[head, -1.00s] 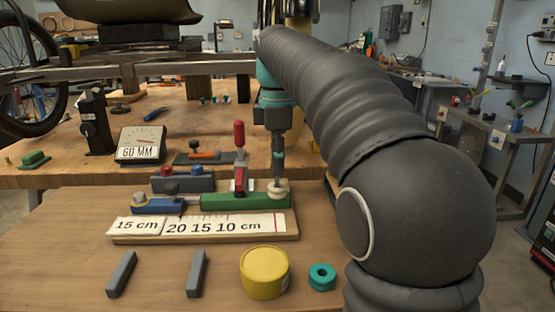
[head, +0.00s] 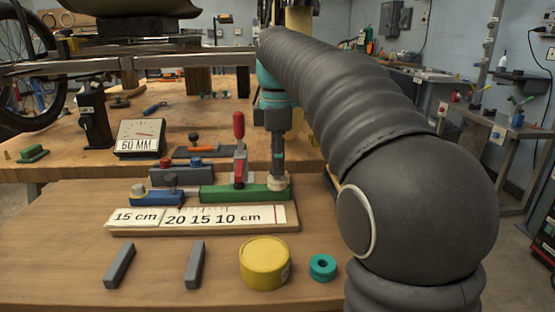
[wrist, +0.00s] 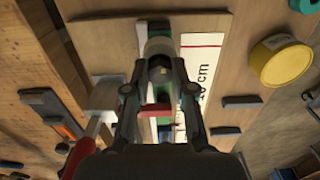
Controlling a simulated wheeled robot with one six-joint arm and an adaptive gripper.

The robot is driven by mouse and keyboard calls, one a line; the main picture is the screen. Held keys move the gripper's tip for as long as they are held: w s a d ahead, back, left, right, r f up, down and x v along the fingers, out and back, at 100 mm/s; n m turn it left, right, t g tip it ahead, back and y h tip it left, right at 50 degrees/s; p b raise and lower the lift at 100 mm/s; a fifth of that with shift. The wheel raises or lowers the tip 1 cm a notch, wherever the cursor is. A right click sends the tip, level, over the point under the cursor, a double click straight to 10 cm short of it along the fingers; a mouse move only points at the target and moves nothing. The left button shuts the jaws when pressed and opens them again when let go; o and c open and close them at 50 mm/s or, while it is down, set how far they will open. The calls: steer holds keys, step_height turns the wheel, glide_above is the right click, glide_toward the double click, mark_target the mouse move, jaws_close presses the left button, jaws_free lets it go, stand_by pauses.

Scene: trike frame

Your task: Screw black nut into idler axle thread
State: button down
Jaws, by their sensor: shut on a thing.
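My gripper (head: 278,172) points straight down at the right end of a green block (head: 245,193) carrying a red-handled clamp (head: 239,150). Its fingertips are at the top of an off-white round piece (head: 276,186) there. In the wrist view the fingers (wrist: 160,66) are closed around a small dark piece with a pale spot (wrist: 160,73), which looks like the black nut; the fingers mostly hide it. The idler axle thread is hidden below the fingers.
A board with a printed centimetre scale (head: 190,218) lies in front of the blocks. A yellow round tin (head: 264,262), a teal ring (head: 322,267) and two grey bars (head: 119,265) lie nearer. A gauge reading 60 MM (head: 140,139) stands behind left.

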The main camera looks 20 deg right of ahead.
steer(key=shift+f, duration=0.2)
steer(key=c, duration=0.9)
jaws_free()
steer(key=shift+r, duration=3.8)
